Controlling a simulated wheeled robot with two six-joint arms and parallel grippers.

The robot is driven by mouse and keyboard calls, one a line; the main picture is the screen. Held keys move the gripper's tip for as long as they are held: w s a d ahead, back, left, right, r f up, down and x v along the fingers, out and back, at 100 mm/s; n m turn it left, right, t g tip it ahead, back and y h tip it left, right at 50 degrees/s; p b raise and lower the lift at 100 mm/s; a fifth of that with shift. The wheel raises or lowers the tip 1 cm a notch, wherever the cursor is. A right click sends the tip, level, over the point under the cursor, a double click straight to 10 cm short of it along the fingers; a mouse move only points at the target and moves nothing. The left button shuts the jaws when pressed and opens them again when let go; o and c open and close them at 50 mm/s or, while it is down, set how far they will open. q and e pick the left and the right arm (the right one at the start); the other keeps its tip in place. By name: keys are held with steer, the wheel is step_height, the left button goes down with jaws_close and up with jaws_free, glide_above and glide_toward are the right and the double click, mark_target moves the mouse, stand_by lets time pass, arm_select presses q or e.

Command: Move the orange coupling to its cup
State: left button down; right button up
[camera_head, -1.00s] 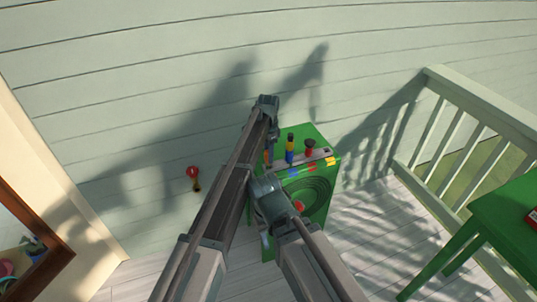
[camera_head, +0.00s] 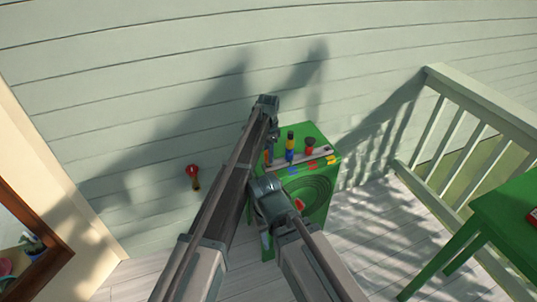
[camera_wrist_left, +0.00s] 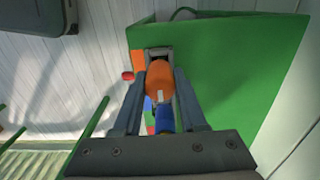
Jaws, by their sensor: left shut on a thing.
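In the left wrist view the orange coupling (camera_wrist_left: 158,80) sits between the two fingers of my left gripper (camera_wrist_left: 158,88), which is shut on it. A blue piece (camera_wrist_left: 165,118) shows just below it, nearer the camera. A grey-edged slot shows right behind the coupling, on the green cabinet (camera_wrist_left: 215,70). An orange patch (camera_wrist_left: 138,62) lies beside the slot. In the head view my left gripper (camera_head: 272,132) hangs at the left end of the grey strip (camera_head: 318,158) on the cabinet; its tips are small and partly hidden.
On the cabinet top stand a yellow-and-blue piece (camera_head: 290,148) and a dark-topped red piece (camera_head: 310,146), close right of my left gripper. Coloured patches line the strip's front. A green table (camera_head: 505,215) and a railing (camera_head: 480,110) stand at the right.

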arm_select(q)
steer(key=shift+f+b, duration=1)
steer(key=shift+f, duration=0.05)
steer(key=shift+c, duration=1.9)
jaws_free()
steer(key=shift+r, duration=0.15)
step_height(320, 180, up, 14)
steer(key=p, duration=1.4)
steer(key=shift+f, duration=0.2)
steer(key=s+a+n, duration=0.7)
steer(key=s+a, duration=0.5)
steer(key=s, duration=0.3)
steer(key=s+a+n, duration=0.7)
steer(key=s+a, duration=0.6)
steer(key=s, duration=0.2)
steer(key=s+d+m, duration=0.1)
steer(key=s+d, duration=0.2)
steer(key=d, duration=0.2)
steer(key=s+d+m+y, duration=0.1)
steer(key=s+d+m, duration=0.1)
steer(key=d, duration=0.4)
steer(key=shift+s, duration=0.65)
